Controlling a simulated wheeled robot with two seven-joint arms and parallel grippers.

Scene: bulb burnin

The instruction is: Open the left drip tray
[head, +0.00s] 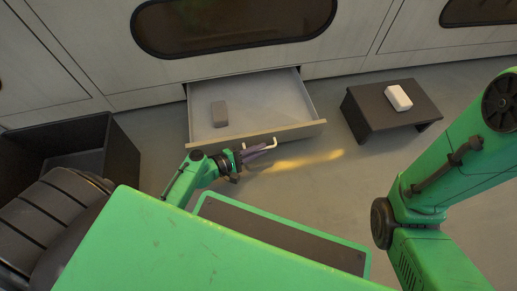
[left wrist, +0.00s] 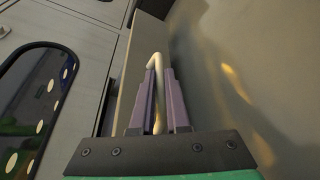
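The drip tray (head: 257,92) is a shallow grey drawer under the cabinet front, pulled well out, with a pale front panel (head: 300,130). Its white bar handle (head: 272,144) is on the front panel and also shows in the left wrist view (left wrist: 155,62). My left gripper (head: 262,149) is at the handle; in the left wrist view its purple fingers (left wrist: 158,85) are close on both sides of the bar, shut on it. A grey-brown block (head: 219,114) lies inside the tray. My right gripper is out of view; only its arm shows at the right.
A low dark stand (head: 370,115) with a white block (head: 398,98) on it is right of the tray. An open black bin (head: 115,160) is at the left. Dark oval windows (head: 235,25) are set in the cabinet above. Floor between tray and stand is clear.

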